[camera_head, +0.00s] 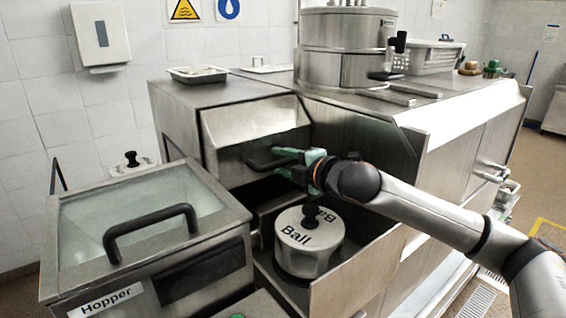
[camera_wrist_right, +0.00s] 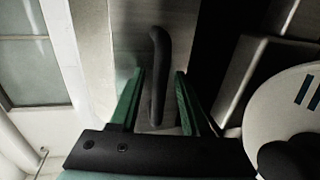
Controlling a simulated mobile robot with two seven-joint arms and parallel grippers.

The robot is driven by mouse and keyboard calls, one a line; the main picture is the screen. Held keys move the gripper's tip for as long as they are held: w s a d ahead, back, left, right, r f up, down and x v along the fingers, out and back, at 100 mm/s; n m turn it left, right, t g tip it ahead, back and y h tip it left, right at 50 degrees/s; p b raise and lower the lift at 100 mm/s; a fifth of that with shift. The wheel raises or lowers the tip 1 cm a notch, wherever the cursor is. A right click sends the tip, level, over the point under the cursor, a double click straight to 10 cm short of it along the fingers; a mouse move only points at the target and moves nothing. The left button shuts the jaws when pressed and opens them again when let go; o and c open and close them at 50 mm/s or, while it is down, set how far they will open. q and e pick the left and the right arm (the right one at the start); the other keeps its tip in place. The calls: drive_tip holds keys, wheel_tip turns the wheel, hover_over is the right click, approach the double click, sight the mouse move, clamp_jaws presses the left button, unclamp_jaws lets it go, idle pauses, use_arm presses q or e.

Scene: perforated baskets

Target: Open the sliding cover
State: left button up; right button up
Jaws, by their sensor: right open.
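The sliding cover (camera_head: 252,128) is a slanted steel panel on the machine's left part, with a black handle (camera_head: 268,163) at its lower edge. My right gripper (camera_head: 285,162) has green fingers and reaches to the handle from the right. In the right wrist view the black handle (camera_wrist_right: 157,75) runs between the two open fingers (camera_wrist_right: 155,98), with a gap seen on both sides. My left gripper is in neither view.
A hopper (camera_head: 75,270) with a glass lid and black handle (camera_head: 150,228) is at the left. A steel drum (camera_head: 340,50) and a perforated basket (camera_head: 436,58) stand on the machine top.

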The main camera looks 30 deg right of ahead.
drive_tip(key=b+v, duration=0.4)
drive_tip(key=v, duration=0.6)
drive_tip(key=shift+s+d+f+b, duration=0.1)
drive_tip(key=shift+b, duration=0.3)
drive_tip(key=shift+b+v, duration=0.4)
drive_tip(key=shift+v, duration=0.75)
